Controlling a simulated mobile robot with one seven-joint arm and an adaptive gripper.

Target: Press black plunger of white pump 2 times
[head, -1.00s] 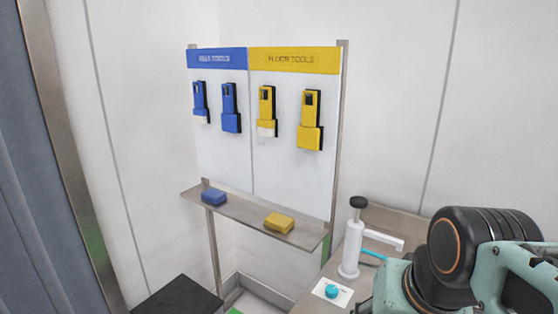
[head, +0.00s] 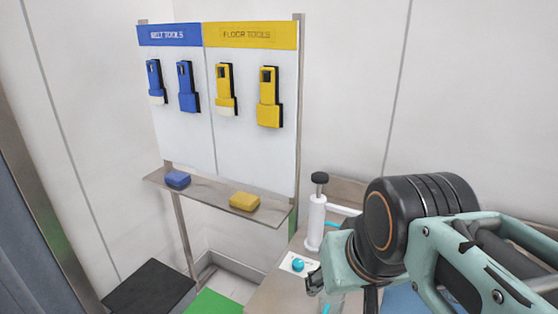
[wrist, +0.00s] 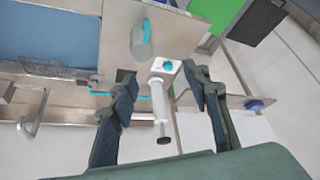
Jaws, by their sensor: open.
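The white pump (head: 316,222) stands upright on a counter, with its black plunger (head: 320,178) raised on top and a white spout to the right. In the wrist view the pump (wrist: 158,101) shows between my fingers but beyond them, with the plunger (wrist: 163,141) toward the lower middle. My gripper (wrist: 161,80) is open and empty, and no contact with the pump is visible. In the head view my gripper (head: 318,284) is in front of the pump and lower, partly hidden by my arm.
A white card with a turquoise knob (head: 298,265) lies beside the pump. A clear bottle (wrist: 142,45) stands nearby. A tool board (head: 250,100) with a shelf holding a blue block (head: 177,179) and a yellow block (head: 244,201) is at left. A dark box (head: 148,290) is on the floor.

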